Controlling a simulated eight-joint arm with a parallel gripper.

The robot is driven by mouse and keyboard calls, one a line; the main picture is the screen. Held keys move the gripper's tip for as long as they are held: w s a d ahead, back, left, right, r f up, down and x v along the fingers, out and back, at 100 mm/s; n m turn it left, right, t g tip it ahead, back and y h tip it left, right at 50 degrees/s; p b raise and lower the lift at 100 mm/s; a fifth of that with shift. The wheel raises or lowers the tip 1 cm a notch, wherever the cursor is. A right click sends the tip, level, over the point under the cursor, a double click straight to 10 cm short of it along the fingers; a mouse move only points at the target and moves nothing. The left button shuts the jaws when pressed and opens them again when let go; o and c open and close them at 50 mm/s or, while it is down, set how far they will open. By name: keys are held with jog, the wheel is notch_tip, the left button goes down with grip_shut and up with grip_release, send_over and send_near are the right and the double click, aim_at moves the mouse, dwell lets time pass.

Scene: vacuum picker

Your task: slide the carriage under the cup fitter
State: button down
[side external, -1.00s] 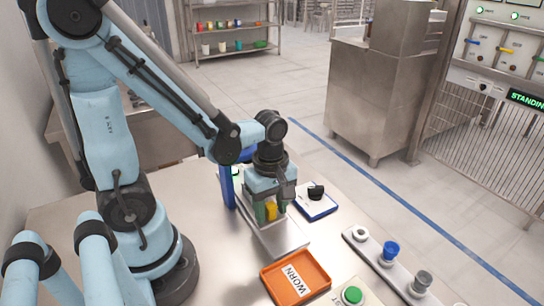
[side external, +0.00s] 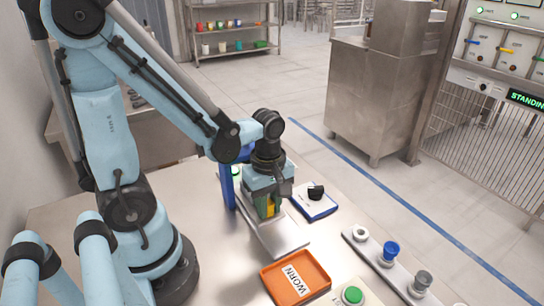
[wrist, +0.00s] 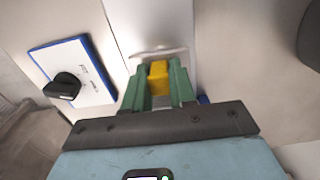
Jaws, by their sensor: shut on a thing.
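My gripper (side external: 267,211) points down over a flat metal track plate (side external: 283,240). Its green fingers are shut on a yellow block (side external: 270,209), which looks like the carriage's grip. The block also shows between the fingers in the wrist view (wrist: 158,76). The carriage body is mostly hidden behind the fingers; a thin pale edge shows just beyond the block in the wrist view. A blue upright (side external: 228,187), apparently the cup fitter's stand, rises just left of my gripper at the track's far end. The fitter's head is largely hidden by my arm.
A blue-edged panel with a black knob (side external: 316,191) lies right of my gripper. An orange tray marked WORN (side external: 271,284) and a green button (side external: 352,295) are in front. A rack holds white, blue (side external: 390,250) and grey cups at right. The near track end is bare.

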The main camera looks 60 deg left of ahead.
jog(key=shift+a, duration=1.35)
jog(key=c, duration=1)
grip_release()
jog(key=shift+d+r, duration=0.1)
jog(key=shift+r, duration=0.05)
notch_tip(320, 180, up, 12)
